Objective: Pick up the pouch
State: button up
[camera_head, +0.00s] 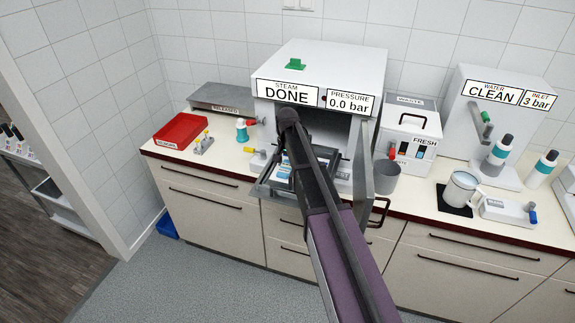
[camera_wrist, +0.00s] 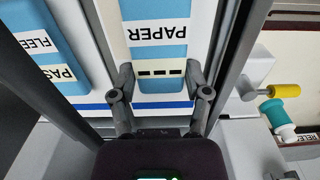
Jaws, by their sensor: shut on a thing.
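A pouch (camera_wrist: 161,52) with a blue panel, a "PAPER" label and a cream strip of dark marks lies between my fingers in the wrist view. My gripper (camera_wrist: 160,76) is shut on it, with one dark finger at each side. A second blue pouch (camera_wrist: 52,42), its label partly cut off, lies to the left in the wrist view. In the head view, the tray (camera_head: 264,188) sticks out of the open steam sterilizer (camera_head: 318,62), which reads "DONE" and "0.0 bar". My arm hides the gripper and much of the tray there.
The open sterilizer door (camera_head: 361,157) stands right of my arm. Bare counter shows at the front left.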

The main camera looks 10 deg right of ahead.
aim_at(287, 164)
jog(key=shift+w+a+r, duration=0.1)
jog(key=shift+r, duration=0.05)
notch_tip(287, 164, up, 10)
jog(key=p, duration=1)
jog(key=shift+f, duration=0.25)
dwell(0.5)
